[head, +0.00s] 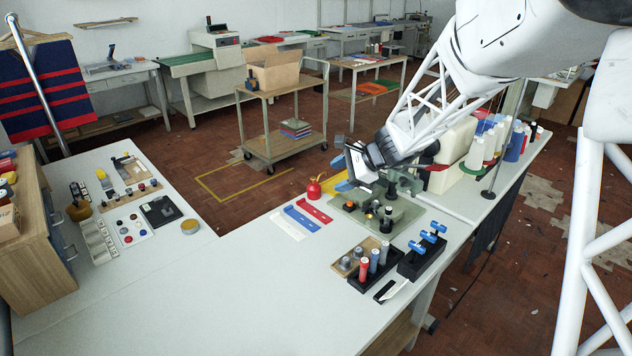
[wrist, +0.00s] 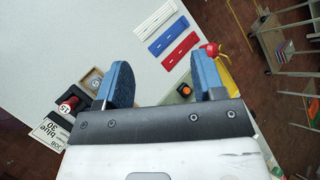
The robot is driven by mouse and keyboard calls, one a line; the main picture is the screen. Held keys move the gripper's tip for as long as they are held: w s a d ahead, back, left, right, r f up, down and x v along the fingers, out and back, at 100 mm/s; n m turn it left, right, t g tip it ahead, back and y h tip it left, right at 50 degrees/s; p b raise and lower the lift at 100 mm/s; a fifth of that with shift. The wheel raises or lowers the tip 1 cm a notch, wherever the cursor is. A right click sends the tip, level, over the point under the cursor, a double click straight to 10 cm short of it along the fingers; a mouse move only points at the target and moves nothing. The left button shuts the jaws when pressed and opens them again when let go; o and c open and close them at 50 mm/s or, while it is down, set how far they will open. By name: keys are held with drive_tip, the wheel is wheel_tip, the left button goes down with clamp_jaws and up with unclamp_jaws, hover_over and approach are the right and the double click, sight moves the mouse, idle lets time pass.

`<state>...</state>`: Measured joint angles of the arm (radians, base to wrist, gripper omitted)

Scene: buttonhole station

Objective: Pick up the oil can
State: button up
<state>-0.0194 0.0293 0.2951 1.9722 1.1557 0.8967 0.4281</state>
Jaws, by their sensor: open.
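The red oil can (head: 315,190) stands on the white table, left of the green machine base in the head view. In the wrist view its red top (wrist: 211,48) shows just beyond the tip of the right finger, and part of it is hidden behind that finger. My gripper (head: 342,174) is open, with its blue fingers near and to the right of the can. In the wrist view my gripper (wrist: 162,75) has nothing between its fingers, and the can lies outside the gap. No contact with the can can be made out.
White, blue and red strips (head: 301,219) lie in front of the can. The sewing machine's green base (head: 400,217) and white body (head: 452,150) stand to the right. Spool racks (head: 421,257) sit at the front right. The table's left middle is clear.

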drive_tip(key=w+a+f+m+t+y, duration=0.2)
drive_tip(key=w+f+m, duration=0.3)
drive_tip(key=w+f, duration=0.6)
drive_tip(key=m+t, duration=0.3)
drive_tip(key=m, duration=0.4)
approach(318, 187)
drive_tip(key=x, duration=0.4)
drive_tip(key=shift+w+a+f, duration=0.1)
drive_tip(key=shift+w, duration=0.15)
drive_tip(key=shift+n, duration=0.3)
drive_tip(key=shift+x, duration=1.3)
drive_tip(key=shift+x, duration=2.55)
drive_tip(key=shift+s+f, duration=0.1)
drive_tip(key=c, duration=0.7)
drive_tip(key=shift+c, duration=0.2)
